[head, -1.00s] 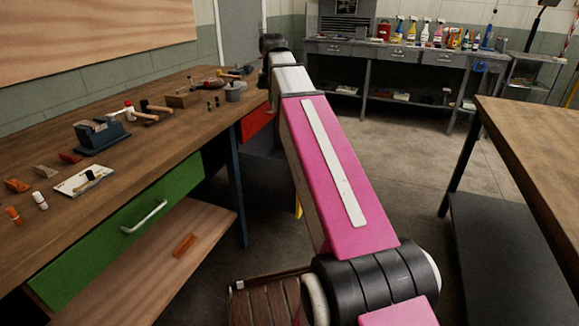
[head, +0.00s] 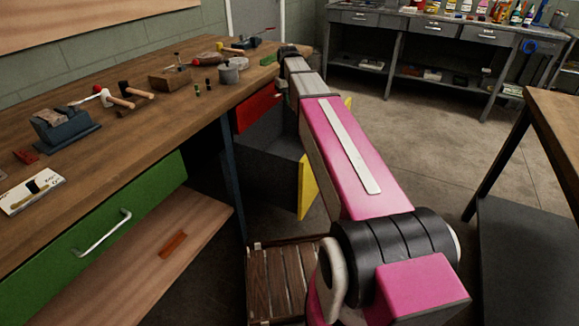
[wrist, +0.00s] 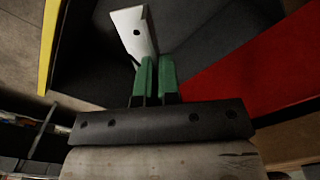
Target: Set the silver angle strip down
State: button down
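The silver angle strip (wrist: 133,28) shows in the wrist view as a pale, bent metal piece with small holes. My gripper (wrist: 156,76) has green finger pads that are close together on the strip's lower end. The strip sticks out beyond the fingertips, over a dark grey surface. Its lower part is hidden between the pads. In the head view my own arm hides the gripper and the strip.
A wooden workbench (head: 150,120) with tools runs along the left. A slatted wooden crate (head: 280,283) stands on the floor. Another table (head: 555,125) is at right.

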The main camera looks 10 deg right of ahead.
jog(key=w+a+f+n, duration=0.1)
jog(key=w+f+n, duration=0.1)
jog(key=f, duration=1.1)
jog(key=w+a+f+n, duration=0.1)
jog(key=w+f+n, duration=0.2)
jog(key=f, duration=0.9)
jog(key=w+a+f+n, duration=0.1)
jog(key=w+f+n, duration=0.1)
jog(key=f, duration=1.1)
jog(key=shift+w+f+n, duration=0.15)
jog(key=shift+f+n, duration=0.2)
jog(key=shift+n, duration=0.05)
jog(key=shift+f, duration=0.65)
jog(key=c, duration=1.3)
grip_release()
jog(key=shift+c, duration=0.2)
notch_tip(320, 180, up, 13)
jog(key=shift+r, duration=0.15)
